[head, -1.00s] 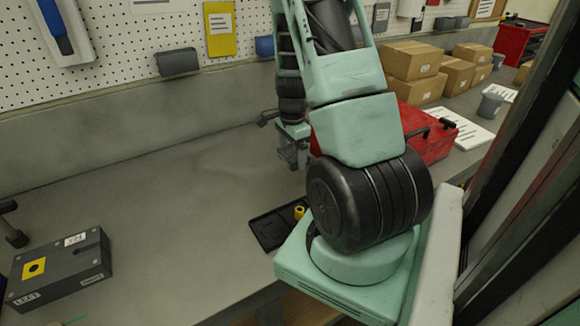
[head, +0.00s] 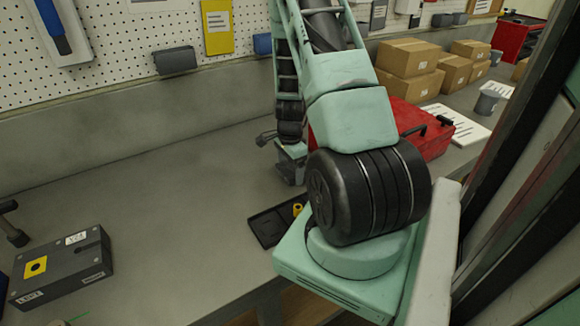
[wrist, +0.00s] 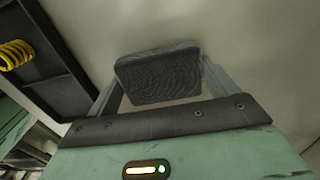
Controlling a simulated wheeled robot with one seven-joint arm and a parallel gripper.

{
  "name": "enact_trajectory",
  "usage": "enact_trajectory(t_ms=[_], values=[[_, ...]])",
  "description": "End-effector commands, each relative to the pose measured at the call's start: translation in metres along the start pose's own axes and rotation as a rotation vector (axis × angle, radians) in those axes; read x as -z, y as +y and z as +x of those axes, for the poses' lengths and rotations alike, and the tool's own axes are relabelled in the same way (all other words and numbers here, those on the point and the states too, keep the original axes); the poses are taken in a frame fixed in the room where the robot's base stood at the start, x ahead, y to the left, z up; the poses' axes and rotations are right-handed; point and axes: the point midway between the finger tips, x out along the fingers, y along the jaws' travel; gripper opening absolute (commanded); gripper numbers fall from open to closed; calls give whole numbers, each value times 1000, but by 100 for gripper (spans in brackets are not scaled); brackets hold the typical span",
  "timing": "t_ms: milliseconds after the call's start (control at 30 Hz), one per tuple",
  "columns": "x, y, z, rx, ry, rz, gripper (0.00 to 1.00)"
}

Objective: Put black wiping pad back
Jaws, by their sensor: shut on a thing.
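The black wiping pad (wrist: 158,76) is between the two fingers of my gripper (wrist: 162,88) in the wrist view, its dark ridged face showing. My gripper is shut on it. In the head view my gripper (head: 291,172) is low over the bench, behind the black tray; the pad cannot be made out there. The black tray (head: 266,232) lies on the bench beside my arm's base, partly hidden by it. Its wall and floor also show at the left of the wrist view (wrist: 62,88), apart from the pad.
A yellow ringed piece (head: 298,209) is in the tray. A red toolbox (head: 427,130) stands right of my gripper, partly behind my arm. A dark block with a yellow patch (head: 62,268) is at the front left. The bench (head: 165,195) between is clear.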

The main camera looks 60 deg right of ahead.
Motion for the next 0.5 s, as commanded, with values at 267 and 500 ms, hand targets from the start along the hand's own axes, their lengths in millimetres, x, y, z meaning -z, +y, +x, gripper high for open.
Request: enact_trajectory(t_ms=[267,500], values=[[0,0,0,0,0,0,100],[0,-1,-15,4,2,0,100]])
